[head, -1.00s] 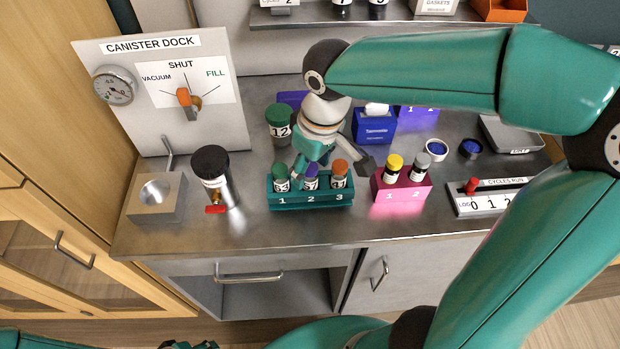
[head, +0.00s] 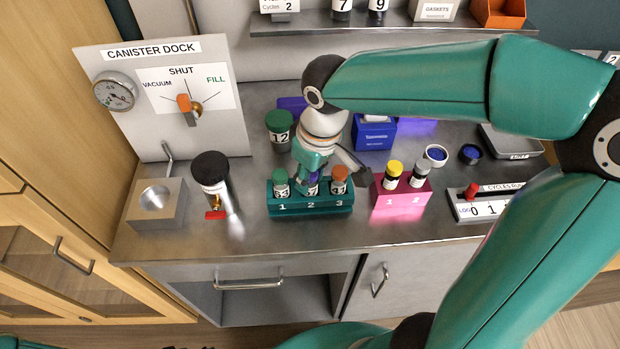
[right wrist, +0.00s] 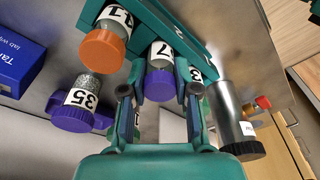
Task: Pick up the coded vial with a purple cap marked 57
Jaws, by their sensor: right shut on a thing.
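The teal rack (head: 310,206) stands on the steel bench with vials in slots 1, 2 and 3. The purple-capped vial (head: 312,187) is in slot 2; in the right wrist view its purple cap (right wrist: 160,86) sits between my fingers, and a 7 shows on its label, the rest being hidden. My right gripper (right wrist: 158,100) is shut on this vial, which is still in the rack. In the head view the right gripper (head: 325,168) partly covers the vial.
A green-capped vial (head: 281,184) and an orange-capped vial (head: 339,181) flank it closely. Another purple-capped vial, marked 35 (right wrist: 80,97), lies or stands behind the rack. A pink rack (head: 402,194) is on the right, a black-capped canister (head: 213,180) on the left.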

